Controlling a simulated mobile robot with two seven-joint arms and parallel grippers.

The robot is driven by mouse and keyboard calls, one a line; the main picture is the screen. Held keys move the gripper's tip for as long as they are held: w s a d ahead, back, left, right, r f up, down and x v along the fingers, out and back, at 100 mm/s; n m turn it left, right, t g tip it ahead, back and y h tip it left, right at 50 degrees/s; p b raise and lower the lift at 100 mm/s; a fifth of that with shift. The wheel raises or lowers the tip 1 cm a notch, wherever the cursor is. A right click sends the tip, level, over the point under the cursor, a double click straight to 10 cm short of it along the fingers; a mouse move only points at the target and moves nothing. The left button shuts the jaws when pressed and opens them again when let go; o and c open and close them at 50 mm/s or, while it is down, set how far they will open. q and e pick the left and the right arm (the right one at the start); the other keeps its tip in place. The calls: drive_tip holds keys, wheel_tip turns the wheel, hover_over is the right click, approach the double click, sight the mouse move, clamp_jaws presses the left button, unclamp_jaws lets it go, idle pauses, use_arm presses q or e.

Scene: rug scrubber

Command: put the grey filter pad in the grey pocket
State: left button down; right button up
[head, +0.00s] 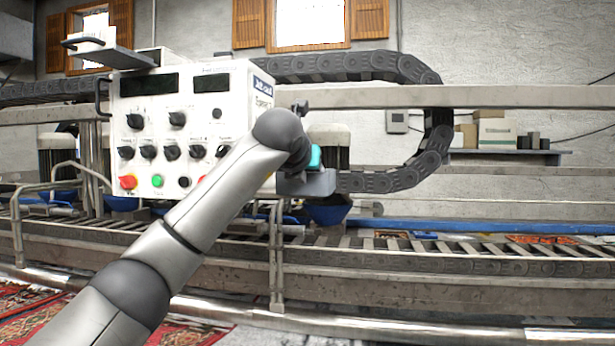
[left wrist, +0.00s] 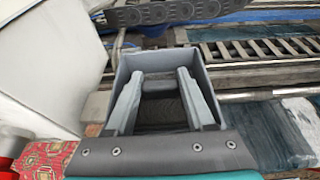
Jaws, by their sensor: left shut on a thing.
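The grey pocket (head: 320,184) sticks out at the right side of the white control box in the head view. In the left wrist view the pocket (left wrist: 166,59) is an open-topped grey box seen from above. My left gripper (left wrist: 158,85) has its two fingers apart and reaching down inside the pocket's walls. It is shut on a small grey piece, the filter pad (left wrist: 159,83), which spans between the fingertips. I cannot tell whether the pad touches the pocket's floor. In the head view the arm and pocket wall hide the fingers and pad.
The white control box (head: 190,95) with knobs and buttons stands close to the left of the pocket. A black cable chain (head: 400,178) curves past behind it on the right. A roller conveyor (head: 420,255) runs below, and red rugs (head: 35,322) lie lower left.

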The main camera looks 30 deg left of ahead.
use_arm(q)
drive_tip(key=c, duration=0.5)
unclamp_jaws()
drive_tip(key=shift+s+d+r, duration=0.1)
drive_tip(key=shift+s+r, duration=0.1)
drive_tip(key=b+v, duration=0.2)
drive_tip(key=v, duration=0.9)
drive_tip(key=shift+s+d, duration=0.1)
drive_tip(key=shift+s, duration=0.15)
